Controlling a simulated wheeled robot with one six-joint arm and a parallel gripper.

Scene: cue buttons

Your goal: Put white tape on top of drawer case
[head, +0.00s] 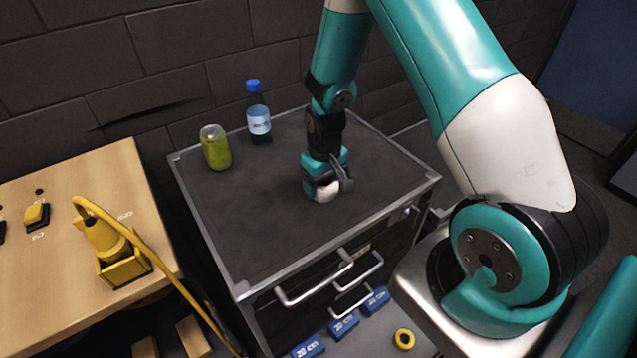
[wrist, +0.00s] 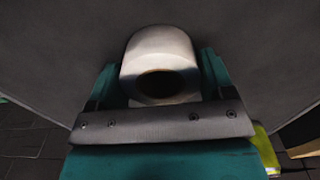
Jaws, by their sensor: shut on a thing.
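The white tape (wrist: 160,52) is a white roll with a dark hole, seen between the fingers of my gripper (wrist: 160,90) in the wrist view. In the head view, a small part of the white tape (head: 326,192) shows below my gripper (head: 328,186), which is shut on it. The drawer case (head: 250,225) is a dark grey cabinet with a light metal rim and several handles at its front. My gripper holds the tape at or just above the middle of its top; whether the tape touches the top is hard to tell.
A green can (head: 215,147) and a blue-capped bottle (head: 258,113) stand at the back left of the case top. A wooden table (head: 75,235) with buttons and a yellow device (head: 108,245) is at left.

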